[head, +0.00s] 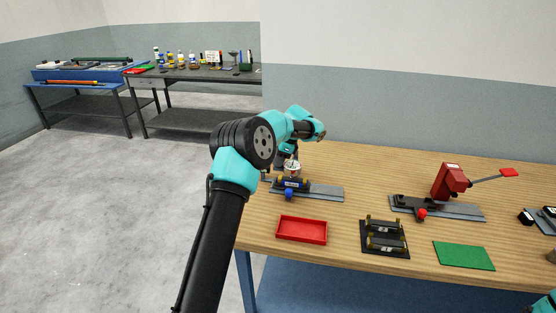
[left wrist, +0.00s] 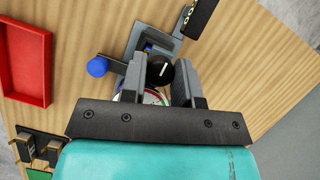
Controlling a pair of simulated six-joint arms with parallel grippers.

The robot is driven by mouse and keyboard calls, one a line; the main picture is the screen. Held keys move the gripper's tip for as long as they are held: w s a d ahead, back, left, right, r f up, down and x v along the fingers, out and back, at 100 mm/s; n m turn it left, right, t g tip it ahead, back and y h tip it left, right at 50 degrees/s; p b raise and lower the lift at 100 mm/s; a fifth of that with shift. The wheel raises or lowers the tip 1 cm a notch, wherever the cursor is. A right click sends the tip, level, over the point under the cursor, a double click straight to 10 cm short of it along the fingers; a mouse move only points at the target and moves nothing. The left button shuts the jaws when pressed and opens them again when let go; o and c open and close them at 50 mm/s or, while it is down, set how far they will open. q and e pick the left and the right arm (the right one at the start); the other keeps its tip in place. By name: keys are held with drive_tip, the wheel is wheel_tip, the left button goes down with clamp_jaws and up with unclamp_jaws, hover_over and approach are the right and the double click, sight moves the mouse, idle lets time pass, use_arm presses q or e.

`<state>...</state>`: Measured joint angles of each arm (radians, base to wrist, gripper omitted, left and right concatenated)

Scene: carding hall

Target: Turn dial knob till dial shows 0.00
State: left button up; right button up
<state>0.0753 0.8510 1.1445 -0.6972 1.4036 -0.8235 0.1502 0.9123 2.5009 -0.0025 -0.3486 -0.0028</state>
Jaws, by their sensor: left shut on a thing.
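The dial knob (left wrist: 160,71) is black with a white pointer line and sits between the two grey fingers of my left gripper (left wrist: 162,76) in the left wrist view. The gripper is shut on it. The dial face (left wrist: 128,96) shows only in part behind the fingers, with some red and green on white, so its reading cannot be made out. In the head view the dial gauge (head: 292,170) stands on a grey fixture (head: 322,192) with a blue knob (head: 289,194), under my left gripper (head: 290,161). My right gripper is not in view.
A red tray (head: 302,218), a black rack (head: 368,251) and a green mat (head: 464,256) lie along the front of the wooden table. A second fixture with a red block (head: 447,181) and red-tipped lever stands to the right. Bare table lies between the fixtures.

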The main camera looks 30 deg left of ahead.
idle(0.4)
use_arm(q)
drive_tip(key=o, duration=0.9)
drive_tip(key=shift+r, duration=0.1)
drive_tip(key=shift+v, duration=8.55)
drive_tip(key=shift+s+r, duration=0.1)
drive_tip(key=shift+r, duration=0.05)
